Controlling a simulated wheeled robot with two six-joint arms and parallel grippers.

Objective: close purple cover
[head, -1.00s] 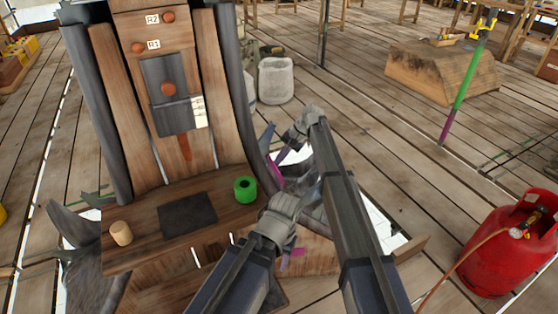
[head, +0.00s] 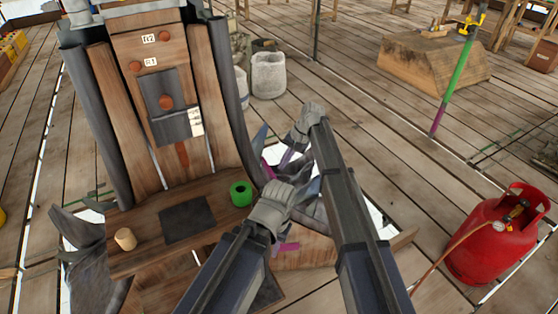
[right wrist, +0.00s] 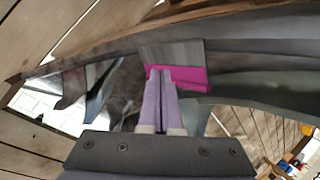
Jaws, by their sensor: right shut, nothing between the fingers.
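The purple cover (right wrist: 182,77) shows in the right wrist view as a grey panel with a magenta lower edge, against a dark curved upright. In the head view a small magenta piece (head: 268,173) shows at the foot of the right upright. My right gripper (right wrist: 160,72) has its pale purple fingers shut together and empty, their tips at the magenta edge. I cannot tell whether they touch it. In the head view the right gripper (head: 287,158) is small beside the upright. My left forearm comes up in the lower middle; its fingers are not clear behind the grey wrist.
The wooden spire (head: 165,150) carries knobs and labels. Its ledge (head: 215,237) holds a green ring (head: 241,194) and a wooden peg (head: 125,239). A red gas cylinder (head: 490,245) stands at right. A white container (head: 268,76) stands behind. Floor between is clear.

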